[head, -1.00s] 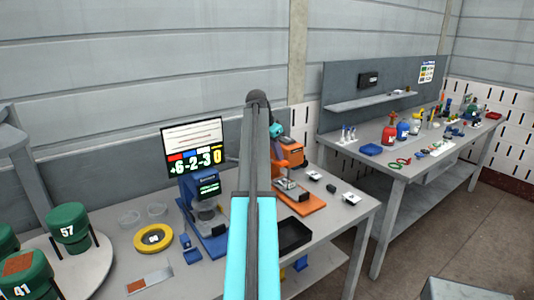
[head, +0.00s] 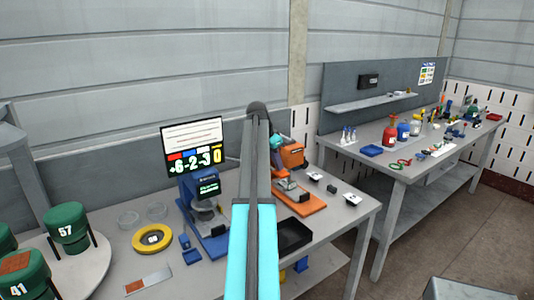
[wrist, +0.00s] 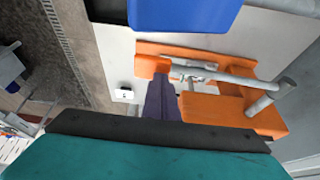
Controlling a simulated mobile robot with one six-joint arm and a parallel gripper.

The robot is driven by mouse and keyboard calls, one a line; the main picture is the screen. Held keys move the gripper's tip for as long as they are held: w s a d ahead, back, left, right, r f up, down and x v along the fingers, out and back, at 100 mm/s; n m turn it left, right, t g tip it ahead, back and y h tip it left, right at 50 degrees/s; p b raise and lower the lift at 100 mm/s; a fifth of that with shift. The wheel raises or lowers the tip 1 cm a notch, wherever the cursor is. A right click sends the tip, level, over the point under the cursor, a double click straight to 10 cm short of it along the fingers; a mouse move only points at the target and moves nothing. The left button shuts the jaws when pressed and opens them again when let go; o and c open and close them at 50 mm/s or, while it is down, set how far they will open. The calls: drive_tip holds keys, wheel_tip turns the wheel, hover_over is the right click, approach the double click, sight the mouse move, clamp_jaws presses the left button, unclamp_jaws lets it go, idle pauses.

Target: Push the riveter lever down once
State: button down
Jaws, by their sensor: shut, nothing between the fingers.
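The orange riveter (head: 297,190) stands on the near bench in the head view, partly hidden behind my arm. In the wrist view its orange body (wrist: 262,120) lies at right, with grey rods on it. Whether the gripper touches the lever cannot be told. In the head view only a teal bit of it shows by the riveter's top.
A blue machine (head: 203,205) with a small display stands left of my arm, in front of a monitor (head: 193,146). A black tray (head: 294,234) lies by the riveter's base. Small white blocks (head: 351,199) lie to its right. A second bench (head: 375,178) stands further right.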

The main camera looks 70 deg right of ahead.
drive_tip(key=shift+f+b, duration=0.3)
drive_tip(key=shift+f, duration=0.65)
wheel_tip(320, 180, up, 15)
drive_tip(key=p, duration=0.7)
drive_tip(key=shift+f, duration=0.15)
idle(0.5)
drive_tip(key=shift+s, duration=0.1)
idle(0.5)
